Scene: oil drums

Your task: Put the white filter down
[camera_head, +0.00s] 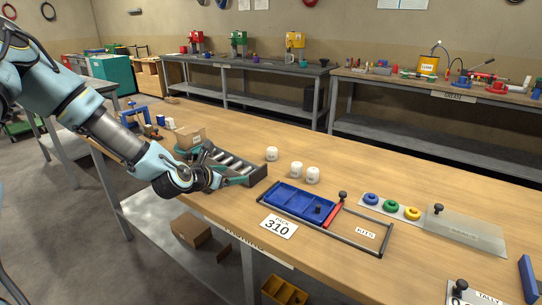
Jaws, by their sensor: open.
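Three white filters stand upright on the wooden bench: one on the left (271,153), one in the middle (296,168) and one on the right (312,175). The middle and right ones stand close together; the left one stands a little apart. My gripper (236,178) is at the end of my arm, by the front of the grey roller rack, to the left of the filters. It is open, and I see no filter in it. Its fingers are small and partly blend with the rack. I cannot tell which filter the task means.
A blue tray (299,201) lies in a dark frame near a "PACK 310" card (279,226). Blue, green and yellow rings (391,206) lie to the right. Bench behind the filters is clear.

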